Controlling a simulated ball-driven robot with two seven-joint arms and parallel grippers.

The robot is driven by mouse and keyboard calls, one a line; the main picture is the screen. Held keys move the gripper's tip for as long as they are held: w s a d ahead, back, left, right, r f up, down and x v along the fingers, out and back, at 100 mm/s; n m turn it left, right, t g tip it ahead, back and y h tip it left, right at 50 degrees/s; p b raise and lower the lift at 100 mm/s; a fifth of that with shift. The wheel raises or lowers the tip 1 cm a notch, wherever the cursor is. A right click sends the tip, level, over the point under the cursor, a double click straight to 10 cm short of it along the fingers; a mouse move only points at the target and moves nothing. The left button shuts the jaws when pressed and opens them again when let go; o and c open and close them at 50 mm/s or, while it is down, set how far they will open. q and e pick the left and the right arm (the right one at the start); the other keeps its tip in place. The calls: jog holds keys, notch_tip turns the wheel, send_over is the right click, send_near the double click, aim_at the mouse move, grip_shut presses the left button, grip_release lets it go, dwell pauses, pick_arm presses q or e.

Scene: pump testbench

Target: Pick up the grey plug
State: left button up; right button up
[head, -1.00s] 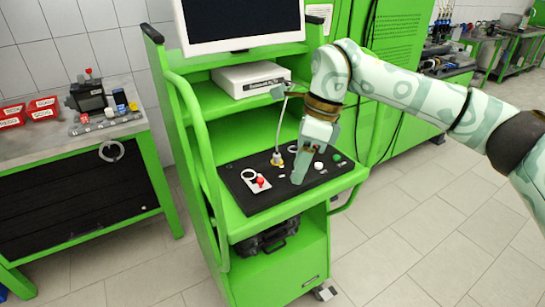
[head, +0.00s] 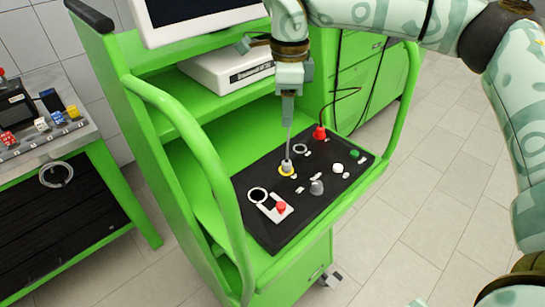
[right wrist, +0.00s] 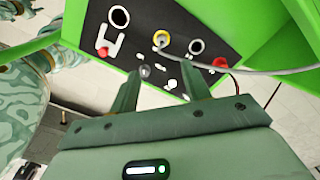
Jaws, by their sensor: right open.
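The grey plug (head: 286,166) stands upright in a yellow-ringed socket on the black panel, with a grey cable rising from it. It also shows in the right wrist view (right wrist: 163,43). My right gripper (head: 288,96) points down above the panel, well clear of the plug in the head view. In the right wrist view my right gripper (right wrist: 163,78) has its two fingers spread, with nothing between them. The plug lies beyond the fingertips there. My left gripper is not in view.
The black panel (head: 260,225) also carries a grey knob (head: 317,187), a red plug (head: 319,132) with a dark cable, a red button (head: 281,207) and a white button (head: 338,168). Green cart rails (head: 190,125) flank it. A monitor and white box stand behind.

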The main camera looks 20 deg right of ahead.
jog(key=b, duration=0.1)
send_over(287, 161)
notch_tip(287, 161, down, 6)
jog(key=f, duration=0.3)
jog(key=f+b, duration=0.1)
jog(key=shift+s+a+f, duration=0.1)
jog(key=shift+a+f, duration=0.1)
jog(key=shift+a, duration=0.1)
jog(key=shift+s+f, duration=0.1)
jog(key=shift+f, duration=0.3)
jog(key=f, duration=0.1)
jog(key=f+b, duration=0.1)
jog(key=f, duration=0.3)
jog(key=shift+w+d, duration=0.2)
jog(key=shift+d, duration=0.05)
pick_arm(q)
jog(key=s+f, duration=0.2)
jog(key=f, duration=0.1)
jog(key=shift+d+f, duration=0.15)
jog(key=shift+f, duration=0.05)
pick_arm(e)
jog(key=shift+r, duration=0.15)
jog(key=c, duration=0.9)
